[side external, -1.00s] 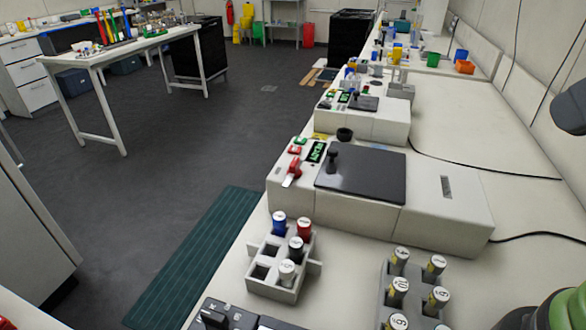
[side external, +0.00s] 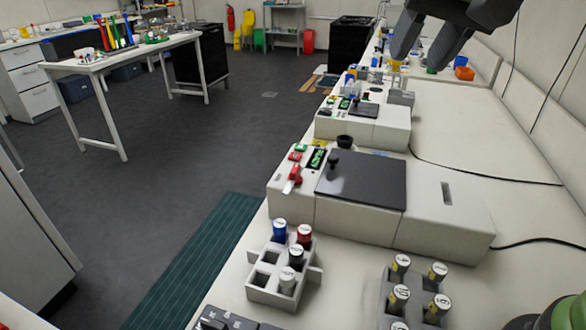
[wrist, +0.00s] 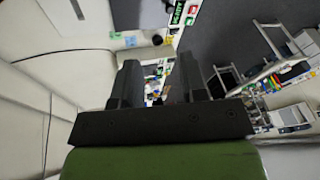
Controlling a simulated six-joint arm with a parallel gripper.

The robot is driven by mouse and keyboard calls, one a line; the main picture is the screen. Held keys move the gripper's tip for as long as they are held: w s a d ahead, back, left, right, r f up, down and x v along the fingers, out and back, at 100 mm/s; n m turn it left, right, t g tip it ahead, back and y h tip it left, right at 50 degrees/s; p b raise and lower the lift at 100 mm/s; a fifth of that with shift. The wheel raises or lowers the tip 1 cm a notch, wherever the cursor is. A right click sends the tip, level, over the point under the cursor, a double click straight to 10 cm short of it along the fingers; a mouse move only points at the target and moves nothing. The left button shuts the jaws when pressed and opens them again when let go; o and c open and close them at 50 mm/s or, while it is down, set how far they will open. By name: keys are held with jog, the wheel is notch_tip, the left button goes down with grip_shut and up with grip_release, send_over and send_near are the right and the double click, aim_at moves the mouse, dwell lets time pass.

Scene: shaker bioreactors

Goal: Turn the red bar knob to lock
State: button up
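The red bar knob (side external: 293,178) sits on the left front panel of the larger white shaker (side external: 352,222), below its green-lit display (side external: 317,159). Its bar points toward the lower left, with a pale tip. My gripper (side external: 420,60) is high at the top right, above and well apart from the knob, with nothing between its fingers. In the wrist view the two dark fingers of my gripper (wrist: 157,68) stand apart with a gap between them. I cannot make out the red knob in the wrist view.
A dark lid (side external: 362,180) with a black upright handle (side external: 333,164) covers the shaker's top. A smaller shaker (side external: 365,122) stands behind it. A vial rack (side external: 270,292) with colour-capped vials stands in front, another (side external: 415,305) to its right. Bench space right of the shakers is clear.

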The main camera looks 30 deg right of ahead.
jog(key=w+a+f+m+h, duration=0.1)
jog(key=w+a+f+h, duration=0.1)
jog(key=w+a+f, duration=0.5)
jog(key=m+g+h, duration=0.1)
jog(key=m+h, duration=0.1)
send_near(294, 171)
jog(key=x, duration=0.9)
jog(key=shift+w+f, duration=0.15)
jog(key=shift+f, duration=0.1)
grip_shut()
